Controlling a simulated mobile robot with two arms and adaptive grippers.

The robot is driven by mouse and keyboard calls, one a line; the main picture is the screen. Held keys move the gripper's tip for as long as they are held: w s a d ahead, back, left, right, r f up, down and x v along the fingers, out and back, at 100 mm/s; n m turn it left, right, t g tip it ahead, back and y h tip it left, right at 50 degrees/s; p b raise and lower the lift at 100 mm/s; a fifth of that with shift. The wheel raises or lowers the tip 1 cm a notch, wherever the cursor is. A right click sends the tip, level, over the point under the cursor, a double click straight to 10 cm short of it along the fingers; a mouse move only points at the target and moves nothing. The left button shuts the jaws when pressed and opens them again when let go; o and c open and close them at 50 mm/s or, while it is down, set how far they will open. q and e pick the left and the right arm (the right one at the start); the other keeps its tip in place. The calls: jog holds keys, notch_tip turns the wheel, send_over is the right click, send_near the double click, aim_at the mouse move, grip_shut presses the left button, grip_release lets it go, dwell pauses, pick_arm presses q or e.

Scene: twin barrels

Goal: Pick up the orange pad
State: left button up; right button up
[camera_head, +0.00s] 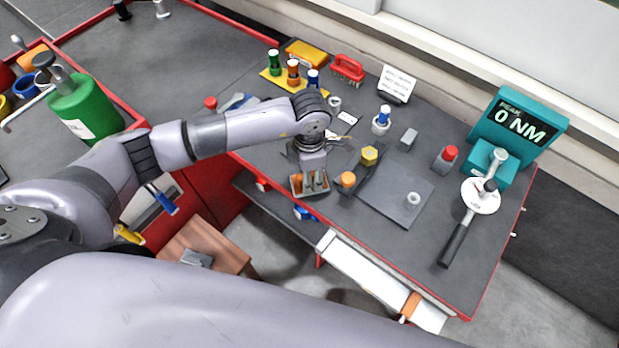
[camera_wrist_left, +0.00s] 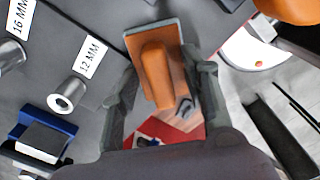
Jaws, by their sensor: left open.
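The orange pad (camera_wrist_left: 155,72) has a raised orange grip on a flat base with a grey edge. In the head view it lies at the front edge of the grey bench (camera_head: 262,155), and its orange surface (camera_head: 297,183) is partly covered by my gripper. My left gripper (camera_head: 314,183) is over the pad, pointing down. In the left wrist view its fingers (camera_wrist_left: 166,88) are apart, one on each side of the pad's grip. I cannot tell whether either finger touches it. My right gripper is out of view.
An orange knob (camera_head: 347,180) and a yellow piece (camera_head: 370,155) stand close to the right of the gripper. Sockets with labels, such as one metal socket (camera_wrist_left: 67,95), are nearby. A wooden stool (camera_head: 215,245) stands below the bench's front edge.

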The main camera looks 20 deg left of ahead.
pick_arm(q)
grip_shut()
dwell(0.5)
